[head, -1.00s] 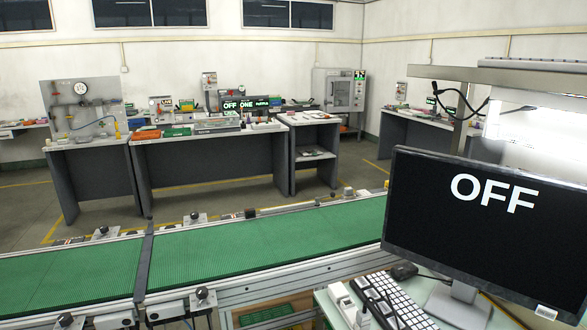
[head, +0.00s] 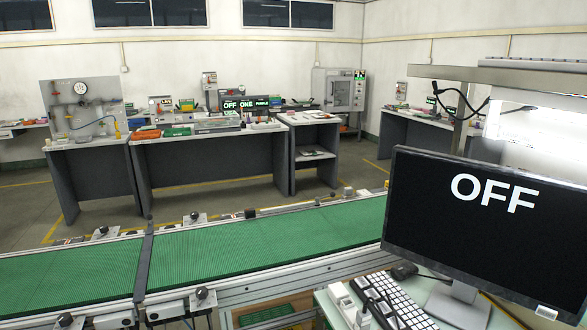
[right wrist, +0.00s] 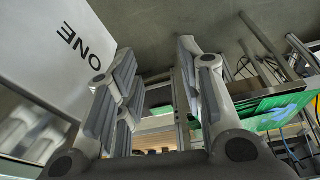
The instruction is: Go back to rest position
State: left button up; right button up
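My right gripper (right wrist: 156,62) shows in the right wrist view. Its two grey padded fingers stand apart with a gap between them, and nothing is held in the gap. Neither gripper shows in the head view, so my left gripper is out of sight.
A green conveyor belt (head: 265,240) crosses in front. At right a black monitor (head: 480,235) reads OFF, beside a white keyboard (head: 395,300). Workbenches (head: 215,160) stand behind the belt. In the right wrist view a white panel (right wrist: 55,50) marked ONE stands close at left.

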notch_tip(320, 180, down, 12)
jog(key=s, duration=0.3)
jog(key=s+d+f+g, duration=0.2)
jog(key=s+d+f, duration=0.1)
jog(key=s+f, duration=1.4)
jog(key=shift+d+f, duration=0.15)
jog(key=shift+f, duration=0.4)
